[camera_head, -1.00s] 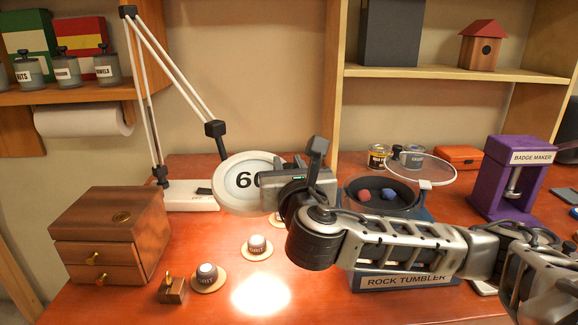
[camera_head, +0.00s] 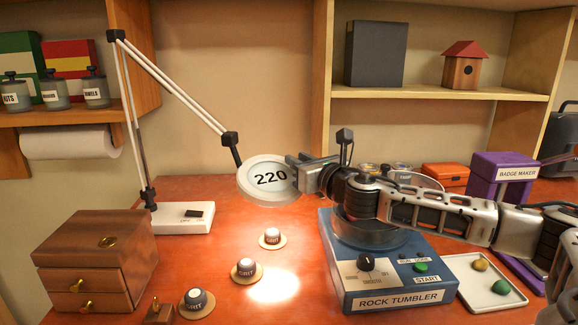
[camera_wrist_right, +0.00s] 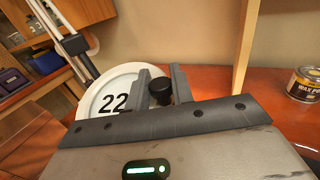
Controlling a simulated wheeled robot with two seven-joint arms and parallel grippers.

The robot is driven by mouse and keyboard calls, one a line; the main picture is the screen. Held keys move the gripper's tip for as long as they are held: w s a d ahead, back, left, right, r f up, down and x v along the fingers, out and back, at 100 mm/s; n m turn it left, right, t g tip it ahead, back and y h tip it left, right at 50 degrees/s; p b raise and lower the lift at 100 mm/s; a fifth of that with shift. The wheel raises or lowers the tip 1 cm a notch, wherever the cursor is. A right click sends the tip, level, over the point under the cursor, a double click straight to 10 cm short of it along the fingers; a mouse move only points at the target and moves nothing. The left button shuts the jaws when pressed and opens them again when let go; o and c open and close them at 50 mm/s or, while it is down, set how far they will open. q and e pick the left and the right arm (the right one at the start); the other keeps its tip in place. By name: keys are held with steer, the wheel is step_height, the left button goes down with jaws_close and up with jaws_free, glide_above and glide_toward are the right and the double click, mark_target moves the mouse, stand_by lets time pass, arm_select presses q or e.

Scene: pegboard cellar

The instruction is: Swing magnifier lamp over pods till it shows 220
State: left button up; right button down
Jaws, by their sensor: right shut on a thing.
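The magnifier lamp has a white round head (camera_head: 268,180) whose lens shows "220". Its thin arm rises from a white base (camera_head: 183,219). My right gripper (camera_head: 298,174) is shut on the dark knob at the head's right edge. The wrist view shows this knob (camera_wrist_right: 160,92) between the fingers, with part of the number beside it. Three grit pods on round coasters stand below the head: the far one (camera_head: 272,235), the middle one (camera_head: 245,267) and the near one (camera_head: 196,299). The lamp's bright spot lies right of the middle pod. My left gripper is out of view.
A blue rock tumbler (camera_head: 398,300) stands right of the pods, under my right arm. A white tray (camera_head: 470,294) with stones lies beside it. A wooden drawer box (camera_head: 95,262) fills the left front. A purple badge maker (camera_head: 502,172) stands at the right.

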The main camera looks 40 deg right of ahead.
steer(key=shift+f, duration=0.1)
steer(key=c, duration=1.3)
jaws_free()
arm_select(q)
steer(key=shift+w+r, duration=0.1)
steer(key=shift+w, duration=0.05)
arm_select(e)
steer(key=shift+o, duration=0.2)
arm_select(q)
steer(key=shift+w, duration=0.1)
arm_select(e)
steer(key=shift+s, duration=0.1)
steer(key=shift+s, duration=0.3)
arm_select(q)
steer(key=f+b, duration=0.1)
steer(key=b, duration=0.2)
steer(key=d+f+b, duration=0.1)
steer(key=b, duration=0.3)
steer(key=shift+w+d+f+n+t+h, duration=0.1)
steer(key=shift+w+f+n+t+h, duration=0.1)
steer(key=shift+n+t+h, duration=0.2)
arm_select(e)
steer(key=s+a, duration=0.1)
steer(key=s, duration=1.4)
steer(key=shift+a, duration=0.2)
